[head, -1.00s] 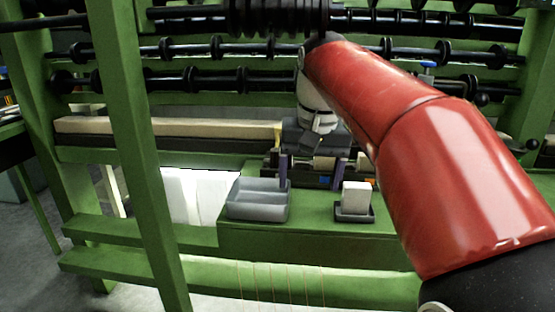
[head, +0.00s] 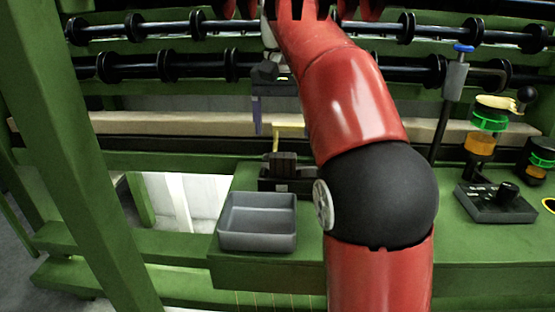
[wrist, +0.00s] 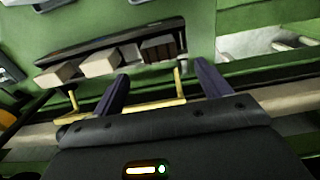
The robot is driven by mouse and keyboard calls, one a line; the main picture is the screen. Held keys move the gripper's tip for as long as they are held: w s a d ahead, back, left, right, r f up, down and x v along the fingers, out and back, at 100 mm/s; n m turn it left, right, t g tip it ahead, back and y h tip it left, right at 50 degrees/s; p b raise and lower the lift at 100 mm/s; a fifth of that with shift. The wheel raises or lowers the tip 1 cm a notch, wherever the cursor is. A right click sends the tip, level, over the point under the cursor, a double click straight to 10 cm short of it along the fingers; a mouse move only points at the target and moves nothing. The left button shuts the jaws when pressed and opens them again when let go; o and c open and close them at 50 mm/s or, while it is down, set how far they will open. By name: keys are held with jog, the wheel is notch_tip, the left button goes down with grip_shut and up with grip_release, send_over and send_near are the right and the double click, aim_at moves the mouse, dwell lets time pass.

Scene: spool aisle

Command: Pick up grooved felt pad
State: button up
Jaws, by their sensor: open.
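A dark grooved block, which looks like the grooved felt pad (wrist: 160,48), sits at the right end of a long dark tray (wrist: 90,47) in the wrist view. It also shows dark and ridged in the head view (head: 284,164). My gripper (wrist: 161,70) is open and empty, with its two purple-grey fingers spread below the block in the wrist picture. In the head view my gripper (head: 258,128) hangs above and slightly left of the block, apart from it. My arm hides the right part of the tray there.
Two pale blocks (wrist: 98,63) share the dark tray. A grey open bin (head: 258,222) stands left on the green bench. A yellow bracket (head: 291,127) is behind the tray. A dark control box (head: 495,204) and a blue-topped lever (head: 455,75) are at right.

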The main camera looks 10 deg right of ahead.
aim_at(283, 155)
jog(key=f, duration=0.2)
jog(key=f+b, duration=0.1)
jog(key=f, duration=0.2)
jog(key=f+b, duration=0.1)
jog(key=f, duration=0.1)
jog(key=shift+s+f, duration=0.25)
jog(key=c, duration=1.1)
jog(key=shift+o, duration=0.2)
jog(key=shift+r, duration=0.1)
